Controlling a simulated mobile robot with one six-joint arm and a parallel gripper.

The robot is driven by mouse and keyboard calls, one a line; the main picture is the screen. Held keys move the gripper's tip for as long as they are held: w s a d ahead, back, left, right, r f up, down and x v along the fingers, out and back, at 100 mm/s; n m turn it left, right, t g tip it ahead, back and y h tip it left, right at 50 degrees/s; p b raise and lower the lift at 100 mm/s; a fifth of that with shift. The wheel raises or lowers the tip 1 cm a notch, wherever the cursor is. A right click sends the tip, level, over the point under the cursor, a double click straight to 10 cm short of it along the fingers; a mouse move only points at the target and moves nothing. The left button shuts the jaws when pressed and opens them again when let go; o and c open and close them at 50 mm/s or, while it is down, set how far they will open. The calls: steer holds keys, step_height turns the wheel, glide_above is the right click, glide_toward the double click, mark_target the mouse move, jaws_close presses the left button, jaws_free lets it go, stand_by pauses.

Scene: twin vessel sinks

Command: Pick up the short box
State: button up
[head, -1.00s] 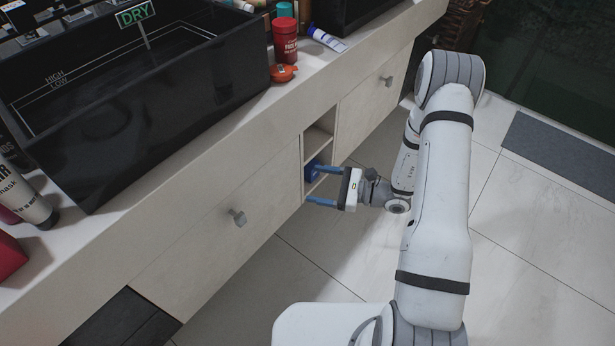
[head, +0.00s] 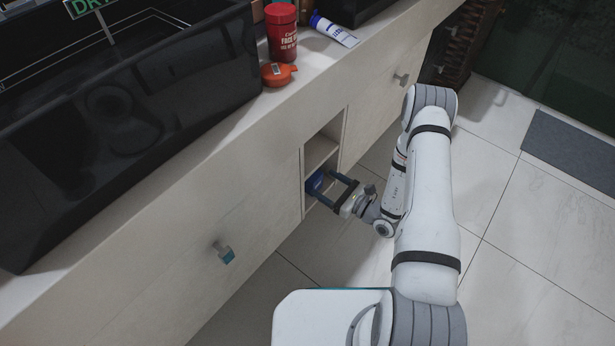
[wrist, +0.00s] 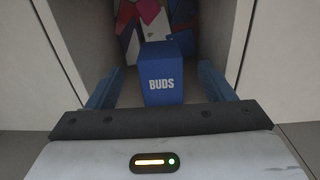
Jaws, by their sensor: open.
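The short box is a small blue box (wrist: 164,78) marked "BUDS", standing in the lower part of an open cubby in the vanity front. In the head view the blue box (head: 315,183) is partly hidden by the cubby wall and my gripper. My gripper (head: 323,187) is open at the cubby mouth. In the wrist view its two blue fingers (wrist: 162,88) stand to the left and right of the box, with a gap on each side. The fingers appear apart from the box.
Behind the box in the cubby is a red, white and blue patterned item (wrist: 140,22). The cubby's side walls and shelf (head: 320,152) are close around my fingers. A drawer knob (head: 224,252) sticks out on the left.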

mark_target(318, 179)
steer(key=b+x, duration=0.2)
steer(key=x, duration=0.4)
steer(key=shift+r, duration=0.15)
steer(key=shift+d, duration=0.1)
steer(key=c, duration=1.1)
steer(key=shift+s+r, duration=0.1)
